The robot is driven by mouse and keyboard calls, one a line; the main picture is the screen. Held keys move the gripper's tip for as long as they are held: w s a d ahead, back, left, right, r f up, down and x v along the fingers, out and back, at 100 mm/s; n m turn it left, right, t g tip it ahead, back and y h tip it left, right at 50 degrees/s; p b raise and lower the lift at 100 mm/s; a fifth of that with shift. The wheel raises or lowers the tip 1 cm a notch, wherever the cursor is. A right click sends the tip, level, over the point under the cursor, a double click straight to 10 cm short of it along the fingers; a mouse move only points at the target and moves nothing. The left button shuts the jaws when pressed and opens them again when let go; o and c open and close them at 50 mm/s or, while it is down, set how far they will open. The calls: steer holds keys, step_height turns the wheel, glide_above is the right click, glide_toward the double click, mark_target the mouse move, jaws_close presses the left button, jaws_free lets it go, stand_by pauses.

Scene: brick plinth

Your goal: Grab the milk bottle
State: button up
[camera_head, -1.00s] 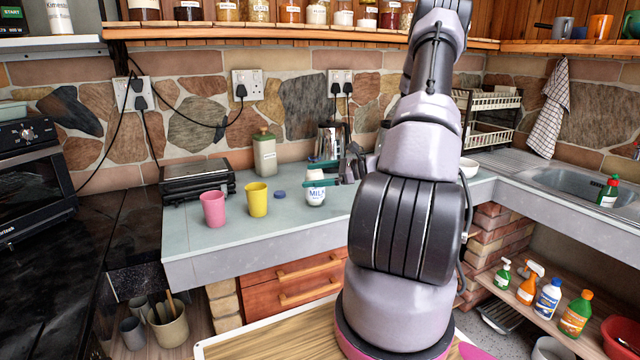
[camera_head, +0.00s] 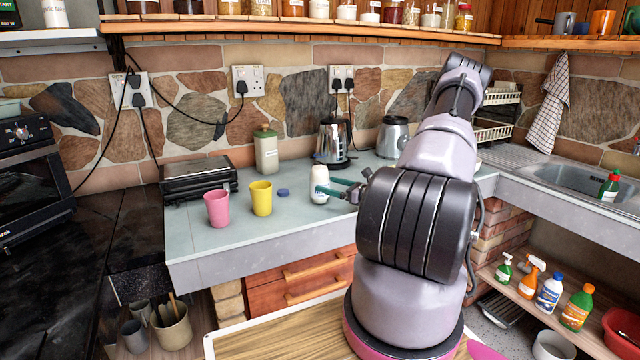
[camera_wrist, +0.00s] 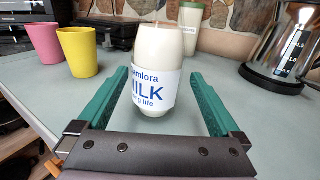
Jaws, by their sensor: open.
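The milk bottle (camera_head: 319,183) is white with a label reading MILK and stands upright on the grey-green counter. In the wrist view the bottle (camera_wrist: 158,62) is between the green fingers of my gripper (camera_wrist: 160,100), with a gap on each side. My gripper (camera_head: 338,188) is open and low over the counter, reaching in from the right in the head view. The fingers do not press on the bottle.
A yellow cup (camera_head: 261,198) and a pink cup (camera_head: 217,208) stand left of the bottle. A kettle (camera_head: 332,143), a canister (camera_head: 266,150) and a small blue lid (camera_head: 283,192) are behind or beside it. A black grill (camera_head: 196,178) sits at the left.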

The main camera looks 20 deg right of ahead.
mark_target(324, 156)
steer(key=x, duration=0.4)
steer(key=shift+w+a, duration=0.15)
steer(key=shift+a, duration=0.05)
jaws_close()
steer(key=shift+r, duration=0.1)
steer(key=shift+r, duration=0.2)
steer(key=shift+r, duration=4.75)
